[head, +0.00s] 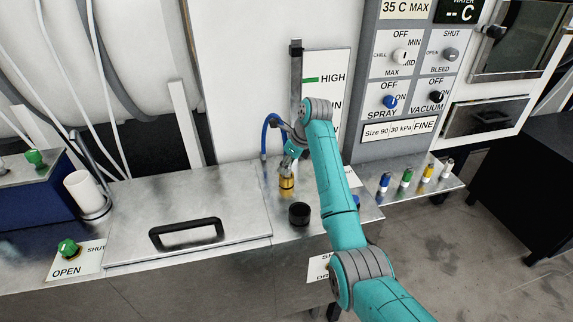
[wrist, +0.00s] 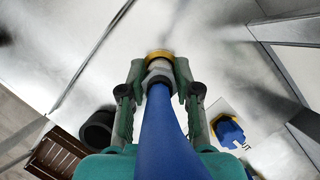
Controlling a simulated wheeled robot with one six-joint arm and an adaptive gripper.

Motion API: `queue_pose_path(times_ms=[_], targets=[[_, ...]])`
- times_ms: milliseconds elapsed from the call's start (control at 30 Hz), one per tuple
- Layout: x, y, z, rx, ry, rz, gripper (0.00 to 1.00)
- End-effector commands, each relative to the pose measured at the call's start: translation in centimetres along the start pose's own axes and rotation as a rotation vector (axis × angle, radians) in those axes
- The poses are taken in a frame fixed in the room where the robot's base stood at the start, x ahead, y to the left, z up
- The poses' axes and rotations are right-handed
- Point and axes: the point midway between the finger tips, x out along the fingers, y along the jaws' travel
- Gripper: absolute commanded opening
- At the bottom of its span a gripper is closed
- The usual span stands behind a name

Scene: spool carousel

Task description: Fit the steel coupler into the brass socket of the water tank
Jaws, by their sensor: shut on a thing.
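My gripper (head: 291,155) is over the tank top near the column with the level sign, its fingers pointing down. In the wrist view my gripper (wrist: 160,78) is shut on the steel coupler (wrist: 159,72), at the end of a blue hose (wrist: 160,118). The hose (head: 265,138) loops up beside the gripper in the head view. The brass socket (head: 287,184) stands upright right below the fingers. In the wrist view the socket's brass rim (wrist: 158,54) shows just beyond the coupler, roughly in line with it. How far the coupler sits in the socket is hidden.
A black round cup (head: 299,214) stands in front of the socket. A lid with a black handle (head: 187,234) is to the left. A blue knob (wrist: 229,131) is to the right in the wrist view. Several coloured fittings (head: 407,178) stand on the right shelf.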

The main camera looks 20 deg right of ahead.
Motion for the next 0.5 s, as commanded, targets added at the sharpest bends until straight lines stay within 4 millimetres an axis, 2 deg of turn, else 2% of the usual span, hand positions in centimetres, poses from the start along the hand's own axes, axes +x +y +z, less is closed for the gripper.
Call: queue_pose_path(times_ms=[333, 367, 433, 500], targets=[[0.59, 0.02, -0.26, 0.001, 0.001, 0.001, 0.0], [0.6, 0.02, -0.27, 0.001, 0.001, 0.001, 0.37], [0.57, 0.01, -0.26, 0.001, 0.001, 0.001, 0.55], [0.57, 0.01, -0.25, 0.001, 0.001, 0.001, 0.57]])
